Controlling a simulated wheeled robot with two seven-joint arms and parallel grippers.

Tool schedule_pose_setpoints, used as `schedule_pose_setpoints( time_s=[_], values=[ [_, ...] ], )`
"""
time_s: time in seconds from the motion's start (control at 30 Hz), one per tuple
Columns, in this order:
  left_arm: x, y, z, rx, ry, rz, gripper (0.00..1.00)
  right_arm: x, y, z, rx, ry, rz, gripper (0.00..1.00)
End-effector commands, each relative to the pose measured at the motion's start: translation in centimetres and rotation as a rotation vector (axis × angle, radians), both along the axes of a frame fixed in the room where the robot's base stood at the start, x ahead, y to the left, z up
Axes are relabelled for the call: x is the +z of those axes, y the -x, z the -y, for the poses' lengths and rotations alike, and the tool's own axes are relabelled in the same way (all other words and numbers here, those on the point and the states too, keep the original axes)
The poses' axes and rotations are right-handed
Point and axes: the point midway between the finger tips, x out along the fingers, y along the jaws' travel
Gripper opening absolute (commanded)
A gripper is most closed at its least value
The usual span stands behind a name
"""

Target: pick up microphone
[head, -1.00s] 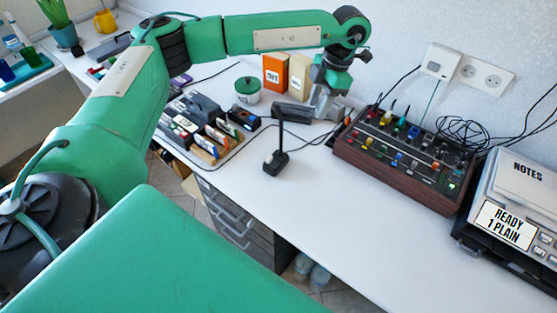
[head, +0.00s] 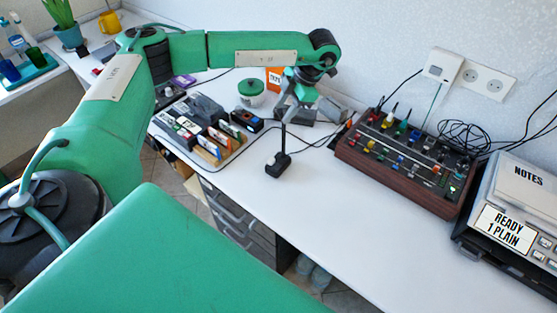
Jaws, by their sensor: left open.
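A black desk microphone stands upright on the white desk, its small block base (head: 278,164) near the front edge and its thin stem (head: 284,137) rising from it. The top of the microphone overlaps my left gripper in the picture and is hard to make out. My left gripper (head: 308,113) is open, with its grey fingers spread just behind and to the right of the stem's top. I cannot tell whether a finger touches the microphone. My right gripper is not in view.
A mixer with coloured knobs (head: 408,160) stands on the right, with a labelled machine (head: 505,222) beyond it. A tray of small cartons (head: 237,163) lies left of the microphone. A green-lidded pot (head: 250,91) and an orange box (head: 273,79) stand behind. The desk in front right is clear.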

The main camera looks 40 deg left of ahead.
Motion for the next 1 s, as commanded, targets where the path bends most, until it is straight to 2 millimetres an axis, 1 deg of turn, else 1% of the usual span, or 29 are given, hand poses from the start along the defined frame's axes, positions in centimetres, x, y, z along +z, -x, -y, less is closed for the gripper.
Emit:
schedule_pose_setpoints(
  time_s=[0.03, 0.13, 0.2, 0.3, 0.57, 0.6, 0.77, 0.8, 1.0],
  values=[
    [-0.4, 0.2, -0.4, 0.002, -0.002, -0.003, 0.41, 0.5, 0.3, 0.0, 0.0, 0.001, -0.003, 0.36],
    [-1.8, 0.6, -1.0, 0.003, -0.001, -0.005, 0.41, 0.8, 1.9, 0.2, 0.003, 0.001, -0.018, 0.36],
    [-2.8, 0.8, -1.3, 0.003, -0.002, -0.004, 0.41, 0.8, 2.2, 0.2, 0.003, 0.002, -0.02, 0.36],
    [-3.7, 0.9, -1.6, 0.002, -0.001, -0.003, 0.41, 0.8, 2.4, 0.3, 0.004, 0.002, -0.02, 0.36],
    [-4.1, 1.0, -1.7, 0.001, 0.0, -0.001, 0.41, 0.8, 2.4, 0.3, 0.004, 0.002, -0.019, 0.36],
    [-4.1, 1.0, -1.7, 0.001, 0.0, -0.001, 0.33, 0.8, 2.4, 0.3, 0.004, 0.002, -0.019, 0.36],
    [-4.1, 1.0, -1.7, 0.001, 0.0, -0.001, 0.01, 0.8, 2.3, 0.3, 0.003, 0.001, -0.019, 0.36],
    [-4.1, 1.0, -1.7, 0.001, 0.0, -0.001, 0.0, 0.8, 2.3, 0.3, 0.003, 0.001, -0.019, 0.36],
    [-4.0, 0.9, -1.6, 0.001, 0.0, -0.001, 0.0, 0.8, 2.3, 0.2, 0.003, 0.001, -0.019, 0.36]
  ],
)
